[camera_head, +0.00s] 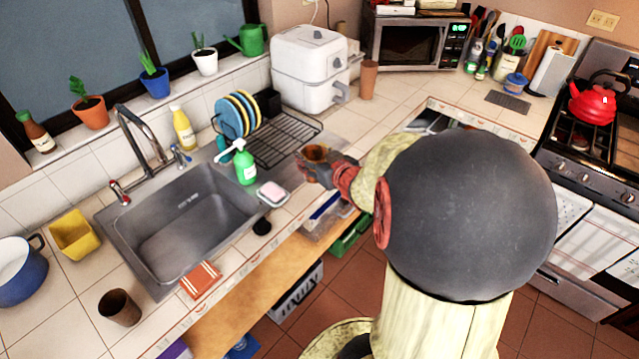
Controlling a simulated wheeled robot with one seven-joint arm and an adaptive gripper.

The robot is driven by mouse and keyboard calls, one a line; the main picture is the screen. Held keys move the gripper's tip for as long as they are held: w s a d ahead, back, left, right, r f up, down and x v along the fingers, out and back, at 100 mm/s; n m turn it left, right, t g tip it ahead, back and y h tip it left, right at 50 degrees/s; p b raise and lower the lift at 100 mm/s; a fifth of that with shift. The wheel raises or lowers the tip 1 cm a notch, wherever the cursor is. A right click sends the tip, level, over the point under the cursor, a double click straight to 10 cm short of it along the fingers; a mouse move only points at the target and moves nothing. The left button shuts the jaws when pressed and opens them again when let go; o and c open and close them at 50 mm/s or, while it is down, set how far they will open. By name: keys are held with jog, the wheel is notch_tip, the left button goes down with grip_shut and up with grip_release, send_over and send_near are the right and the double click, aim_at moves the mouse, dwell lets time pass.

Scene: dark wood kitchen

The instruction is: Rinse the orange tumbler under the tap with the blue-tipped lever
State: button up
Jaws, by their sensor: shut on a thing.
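My gripper (322,171) is shut on an orange-brown tumbler (316,153), held upright by the look of it near the counter's front edge, right of the soap dish. The fingers hide part of the tumbler. The metal sink (190,222) is to the left, apart from the gripper, and its basin looks empty. A tall curved metal tap (142,140) stands behind the basin. A blue-tipped lever (180,156) is at its right and a red-tipped lever (119,193) at its left. I cannot tell whether water runs; no stream is visible.
A green soap bottle (244,163) and a soap dish (272,194) stand between gripper and basin. A dish rack (278,140) with plates is behind. Brown tumblers stand at the front left (119,307) and by the white appliance (368,79). An orange cloth (200,279) lies in front.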

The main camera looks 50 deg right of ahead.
jog(key=shift+a, duration=0.1)
jog(key=d+b+x, duration=0.1)
jog(key=b+x, duration=0.2)
jog(key=x, duration=0.6)
jog(key=shift+s+f, duration=0.3)
jog(key=shift+f, duration=0.15)
jog(key=w+f+b, duration=0.1)
jog(key=w+d+f+b, duration=0.1)
jog(key=w+f, duration=0.1)
jog(key=w+d+f, duration=0.1)
jog(key=f, duration=0.1)
jog(key=shift+w+d+b, duration=0.15)
jog(key=shift+b, duration=0.25)
jog(key=shift+w+d+f+b, duration=0.15)
jog(key=shift+f+b, duration=0.2)
jog(key=shift+f, duration=0.55)
jog(key=shift+w+f+b, duration=0.15)
jog(key=shift+f+b, duration=0.15)
jog(key=shift+f, duration=0.65)
jog(key=shift+f, duration=0.15)
jog(key=o, duration=1.1)
jog(key=shift+o, duration=0.2)
